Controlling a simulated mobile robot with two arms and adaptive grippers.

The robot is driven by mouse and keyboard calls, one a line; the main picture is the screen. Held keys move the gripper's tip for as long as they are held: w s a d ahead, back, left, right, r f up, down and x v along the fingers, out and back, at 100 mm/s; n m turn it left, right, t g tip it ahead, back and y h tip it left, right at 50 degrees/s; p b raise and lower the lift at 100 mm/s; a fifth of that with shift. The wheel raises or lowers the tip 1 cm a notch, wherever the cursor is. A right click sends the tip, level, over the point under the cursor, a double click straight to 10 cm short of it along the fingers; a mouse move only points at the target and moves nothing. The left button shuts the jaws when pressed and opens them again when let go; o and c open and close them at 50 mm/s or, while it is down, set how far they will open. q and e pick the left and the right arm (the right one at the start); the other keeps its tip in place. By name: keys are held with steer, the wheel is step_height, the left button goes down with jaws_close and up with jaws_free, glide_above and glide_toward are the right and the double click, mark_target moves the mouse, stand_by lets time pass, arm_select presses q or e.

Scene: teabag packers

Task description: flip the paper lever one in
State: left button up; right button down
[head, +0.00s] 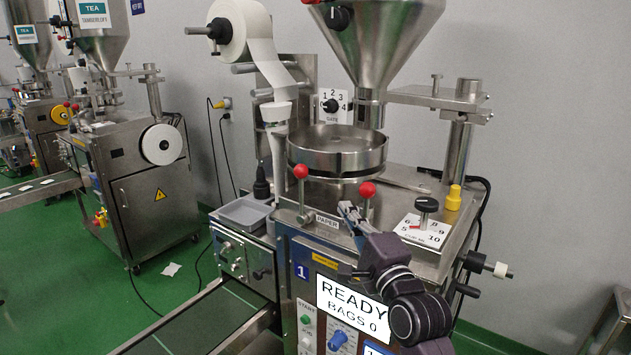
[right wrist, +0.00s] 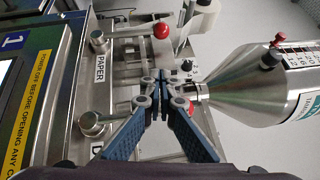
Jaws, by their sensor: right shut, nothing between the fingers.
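The paper lever (head: 302,192) is a metal rod with a red ball, left of the PAPER label (head: 327,221) on machine one's top. It stands roughly upright in the head view. In the right wrist view its red ball (right wrist: 162,31) is at upper middle. A second red-ball lever (head: 368,190) stands to its right, and its ball is partly behind my fingers in the right wrist view. My right gripper (head: 348,211) is shut and empty, its tips between the two levers, closer to the second one in the head view. My left gripper is out of view.
The machine's screen (head: 352,308) reads READY, BAGS 0. A round metal pan (head: 337,150) and a hopper (head: 378,40) stand behind the levers. A dial plate (head: 423,230) and a yellow knob (head: 453,198) are to the right. A grey tray (head: 243,212) is at left.

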mark_target(301, 194)
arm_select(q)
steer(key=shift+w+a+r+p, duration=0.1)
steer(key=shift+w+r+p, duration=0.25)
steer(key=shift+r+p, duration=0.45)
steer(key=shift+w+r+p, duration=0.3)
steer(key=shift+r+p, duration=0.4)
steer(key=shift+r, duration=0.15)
arm_select(e)
steer(key=s+a+x, duration=0.1)
steer(key=a+x, duration=0.1)
steer(key=x, duration=1)
steer(key=shift+w+a+r, duration=0.25)
steer(key=shift+a, duration=0.1)
